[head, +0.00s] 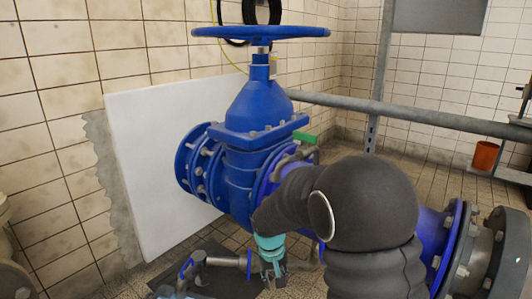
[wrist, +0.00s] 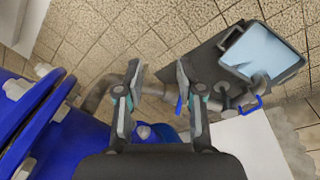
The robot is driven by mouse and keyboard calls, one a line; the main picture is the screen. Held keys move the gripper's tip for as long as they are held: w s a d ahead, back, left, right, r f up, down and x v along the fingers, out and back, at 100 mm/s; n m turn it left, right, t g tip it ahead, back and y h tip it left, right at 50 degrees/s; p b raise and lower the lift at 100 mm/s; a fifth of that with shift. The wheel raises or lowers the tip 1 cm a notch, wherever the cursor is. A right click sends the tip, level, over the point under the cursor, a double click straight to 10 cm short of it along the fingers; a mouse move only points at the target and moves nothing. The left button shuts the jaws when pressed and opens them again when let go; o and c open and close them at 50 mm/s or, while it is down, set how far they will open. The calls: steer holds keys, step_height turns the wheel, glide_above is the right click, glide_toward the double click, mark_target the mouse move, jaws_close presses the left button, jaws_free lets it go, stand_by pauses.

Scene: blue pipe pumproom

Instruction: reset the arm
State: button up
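My gripper (head: 272,268) shows in the head view at the lower middle as teal and grey fingers pointing down, in front of the big blue gate valve (head: 252,130). My dark arm hides part of the blue pipe to its right. In the wrist view my gripper (wrist: 158,71) has its two fingers apart, with nothing seen held between them. Tiled floor and thin grey pipework (wrist: 98,97) lie beyond the fingers. A blue flange with bolts (wrist: 45,125) is close on the left.
The valve has a blue handwheel (head: 262,32) and a green lever (head: 305,137) at its side. Small pipework (head: 228,261) lies low near my gripper. A grey rail (head: 420,118) crosses at right. An orange bucket (head: 486,155) stands at the far right. A white panel (head: 150,170) is behind.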

steer(key=s+d+r+m+t+p, duration=0.1)
steer(key=s+d+r, duration=0.3)
steer(key=s+r, duration=0.4)
steer(key=s+d+r+t+p, duration=0.2)
steer(key=s+d+r+p, duration=0.2)
steer(key=s+r, duration=0.5)
steer(key=s+d+r+m+t+y+p, duration=0.1)
steer(key=s+d+r+p, duration=0.2)
steer(key=s+d+r, duration=0.2)
steer(key=s+r, duration=0.3)
steer(key=r, duration=0.4)
steer(key=shift+s+m+t, duration=0.3)
steer(key=shift+s, duration=0.05)
